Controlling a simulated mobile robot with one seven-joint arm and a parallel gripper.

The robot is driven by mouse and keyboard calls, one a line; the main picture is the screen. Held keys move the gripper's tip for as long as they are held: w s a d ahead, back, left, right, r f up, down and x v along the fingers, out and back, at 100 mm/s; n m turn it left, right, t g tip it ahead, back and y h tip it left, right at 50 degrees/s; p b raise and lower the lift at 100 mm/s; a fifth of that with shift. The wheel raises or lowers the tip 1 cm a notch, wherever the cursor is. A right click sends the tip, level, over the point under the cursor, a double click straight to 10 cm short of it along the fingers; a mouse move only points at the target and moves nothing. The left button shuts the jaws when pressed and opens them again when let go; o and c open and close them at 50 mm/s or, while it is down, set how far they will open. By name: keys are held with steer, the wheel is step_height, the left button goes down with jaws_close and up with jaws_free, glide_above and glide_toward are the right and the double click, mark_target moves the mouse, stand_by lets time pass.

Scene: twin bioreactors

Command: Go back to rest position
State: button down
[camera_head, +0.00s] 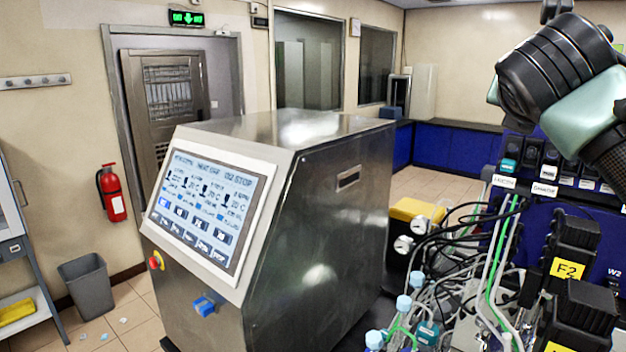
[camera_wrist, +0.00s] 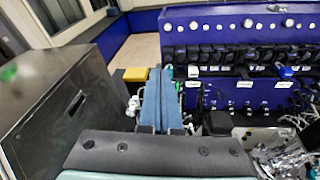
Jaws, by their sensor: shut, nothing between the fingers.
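My gripper (camera_wrist: 160,74) shows in the wrist view as two long blue fingers side by side, shut with nothing between them. It points toward the gap between the steel cabinet (camera_wrist: 55,110) and the blue bioreactor unit (camera_wrist: 240,45). In the head view my arm is at the upper right, in front of the blue unit; the fingers do not show there. The steel cabinet (camera_head: 335,210) with its lit touchscreen (camera_head: 206,207) stands left of the arm.
Cables, tubes and blue-capped bottles (camera_head: 403,304) crowd the lower right. A yellow-topped box (camera_head: 415,209) stands behind the cabinet. A grey bin (camera_head: 88,286) and a red fire extinguisher (camera_head: 112,193) are at the left. Open floor shows at the back.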

steer(key=w+a+f+m+t+y+b, duration=0.1)
steer(key=w+a+t+y, duration=0.1)
steer(key=a, duration=0.4)
steer(key=w+a+f+m+t+y+b, duration=0.1)
steer(key=a+t+y, duration=0.1)
steer(key=a, duration=0.5)
steer(key=s+a+r+m+t+y+b, duration=0.1)
steer(key=s+a+m+t+y+b, duration=0.15)
steer(key=a, duration=0.45)
steer(key=s+a+r+m+t+y+b, duration=0.1)
steer(key=s+a+m+y, duration=0.25)
steer(key=a, duration=0.25)
steer(key=s+a+f+m+t+h+b, duration=0.1)
steer(key=s+f+m+t+b, duration=0.1)
steer(key=s+m, duration=0.7)
steer(key=s+f+m+t+h+b, duration=0.1)
steer(key=s+f+m+t+b, duration=0.2)
steer(key=s+m, duration=0.7)
steer(key=shift+a+f+m+t+b, duration=0.2)
steer(key=shift+a+m+t+b, duration=0.15)
steer(key=shift+t+b, duration=0.35)
steer(key=shift+a, duration=0.1)
